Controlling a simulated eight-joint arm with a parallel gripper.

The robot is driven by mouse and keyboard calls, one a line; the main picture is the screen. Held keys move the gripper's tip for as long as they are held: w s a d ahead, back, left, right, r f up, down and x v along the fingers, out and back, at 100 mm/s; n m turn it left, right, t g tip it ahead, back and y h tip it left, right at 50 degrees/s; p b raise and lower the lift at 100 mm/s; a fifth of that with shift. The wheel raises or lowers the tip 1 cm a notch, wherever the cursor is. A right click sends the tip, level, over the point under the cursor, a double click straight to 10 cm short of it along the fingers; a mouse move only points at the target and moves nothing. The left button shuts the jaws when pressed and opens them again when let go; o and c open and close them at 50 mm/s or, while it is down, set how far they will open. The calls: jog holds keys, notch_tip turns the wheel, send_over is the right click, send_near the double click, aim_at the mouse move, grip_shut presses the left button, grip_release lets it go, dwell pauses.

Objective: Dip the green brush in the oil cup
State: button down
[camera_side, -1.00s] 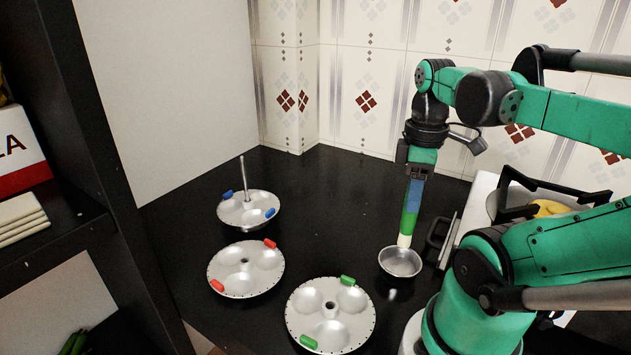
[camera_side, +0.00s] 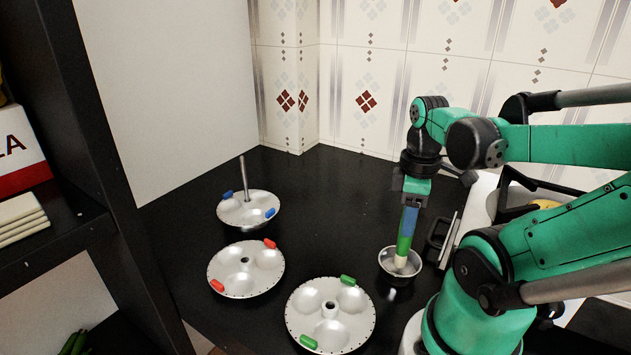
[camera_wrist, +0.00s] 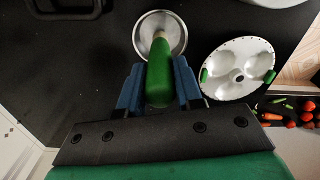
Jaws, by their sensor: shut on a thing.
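The green brush (camera_side: 404,243) has a green handle and a pale tip. My gripper (camera_side: 409,219), with blue fingers, is shut on the brush and holds it close to upright, tip down. The oil cup (camera_side: 388,274) is a small silver metal bowl on the dark counter. The pale tip is inside the bowl's rim; I cannot tell if it touches the bottom. In the wrist view the green brush (camera_wrist: 159,80) lies between the blue fingers (camera_wrist: 158,88) and its tip overlaps the cup (camera_wrist: 172,28). No oil can be made out.
A plate with green handles (camera_side: 330,334) stands just left of the cup. A plate with red handles (camera_side: 246,283) and one with blue handles and a rod (camera_side: 262,204) stand farther left. A dark-handled item (camera_side: 437,240) and a stove with a pan are close on the right.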

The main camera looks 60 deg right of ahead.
jog(key=shift+f, duration=0.55)
dwell(1.4)
jog(key=shift+r, duration=0.1)
jog(key=shift+r, duration=3.4)
jog(key=shift+w+r, duration=0.15)
jog(key=shift+w, duration=0.2)
jog(key=w+a+m, duration=0.1)
jog(key=w+a, duration=0.5)
jog(key=w, duration=0.4)
jog(key=w+a+r+m, duration=0.1)
jog(key=w+a, duration=0.5)
jog(key=w, duration=0.4)
jog(key=shift+w+a+r+m, duration=0.2)
jog(key=shift+a+r+m, duration=0.05)
jog(key=shift+a+m, duration=0.1)
